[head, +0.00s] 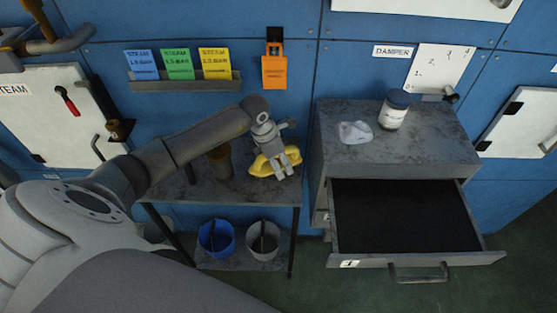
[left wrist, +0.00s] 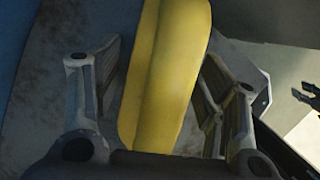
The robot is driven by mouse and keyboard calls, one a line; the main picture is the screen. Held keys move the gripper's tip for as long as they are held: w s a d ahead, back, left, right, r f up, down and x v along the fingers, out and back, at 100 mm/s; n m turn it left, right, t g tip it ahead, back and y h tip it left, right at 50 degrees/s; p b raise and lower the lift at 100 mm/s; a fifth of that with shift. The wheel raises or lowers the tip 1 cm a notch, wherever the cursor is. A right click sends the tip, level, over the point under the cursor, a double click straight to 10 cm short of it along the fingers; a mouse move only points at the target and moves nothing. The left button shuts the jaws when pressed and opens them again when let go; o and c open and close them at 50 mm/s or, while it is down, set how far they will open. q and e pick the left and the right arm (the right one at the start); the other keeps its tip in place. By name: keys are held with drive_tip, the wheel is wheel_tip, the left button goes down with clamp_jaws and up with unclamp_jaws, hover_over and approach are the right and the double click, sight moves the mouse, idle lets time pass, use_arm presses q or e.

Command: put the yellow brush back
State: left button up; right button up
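The yellow brush (head: 261,167) lies on the grey top of the small side table (head: 228,191), near its right end. Its bristles cannot be made out. My left gripper (head: 277,168) is down over it and hides part of it. In the left wrist view the yellow body (left wrist: 165,80) runs between the two fingers of my left gripper (left wrist: 160,95). The fingers are spread, with a narrow gap showing on each side, so it looks open around the brush. My right gripper is not in view.
A blue bucket (head: 217,239) and a grey bucket (head: 263,241) stand on the table's lower shelf. To the right, a cabinet has an empty open drawer (head: 408,259); a jar (head: 394,110) and a clear lump (head: 355,132) are on top. An orange tag (head: 274,72) hangs behind.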

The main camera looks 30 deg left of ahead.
use_arm(q)
drive_tip(key=shift+r, duration=0.1)
drive_tip(key=shift+r, duration=0.15)
drive_tip(key=b+v, duration=0.2)
drive_tip(key=v, duration=0.8)
drive_tip(key=shift+a+r, duration=0.1)
drive_tip(key=shift+r, duration=0.2)
drive_tip(key=shift+s+r, duration=0.2)
drive_tip(key=shift+r, duration=0.4)
idle(0.5)
